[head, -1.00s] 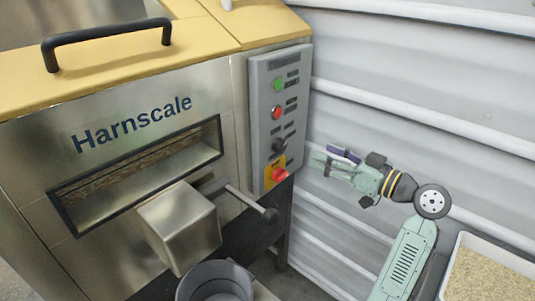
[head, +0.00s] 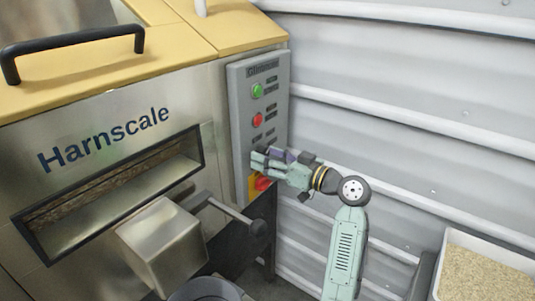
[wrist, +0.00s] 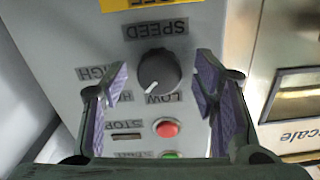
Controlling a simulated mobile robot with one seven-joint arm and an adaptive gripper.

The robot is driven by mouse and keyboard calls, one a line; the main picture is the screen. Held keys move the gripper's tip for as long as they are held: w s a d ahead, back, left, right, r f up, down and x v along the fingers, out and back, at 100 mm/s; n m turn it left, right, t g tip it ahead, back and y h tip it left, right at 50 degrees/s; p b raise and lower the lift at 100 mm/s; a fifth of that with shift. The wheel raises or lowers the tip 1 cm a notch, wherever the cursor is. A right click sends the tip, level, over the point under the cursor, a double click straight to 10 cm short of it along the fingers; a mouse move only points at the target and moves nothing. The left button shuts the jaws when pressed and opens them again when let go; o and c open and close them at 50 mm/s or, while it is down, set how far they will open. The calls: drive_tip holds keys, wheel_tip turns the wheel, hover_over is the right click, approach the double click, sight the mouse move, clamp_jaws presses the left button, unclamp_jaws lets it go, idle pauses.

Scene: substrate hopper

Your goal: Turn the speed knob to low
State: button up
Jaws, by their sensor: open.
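The speed knob (wrist: 158,70) is a round dark grey knob on the grey control panel (wrist: 60,40), seen upside down in the wrist view. Its white pointer mark points down and slightly left in that view, near the LOW label (wrist: 165,98). My gripper (wrist: 162,74) is open, with one purple-padded finger on each side of the knob. Gaps show between pads and knob. In the head view my gripper (head: 259,162) is at the panel and hides the knob.
On the panel are a green button (head: 257,90), a red button (head: 258,120) and, just below my gripper, a red emergency stop (head: 262,184) on yellow. A lever with a dark ball (head: 257,229) sticks out below. A ribbed wall (head: 400,100) stands right.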

drive_tip(key=shift+w+a, duration=0.15)
drive_tip(key=shift+a, duration=0.05)
drive_tip(key=c, duration=1.2)
drive_tip(key=shift+o, duration=0.2)
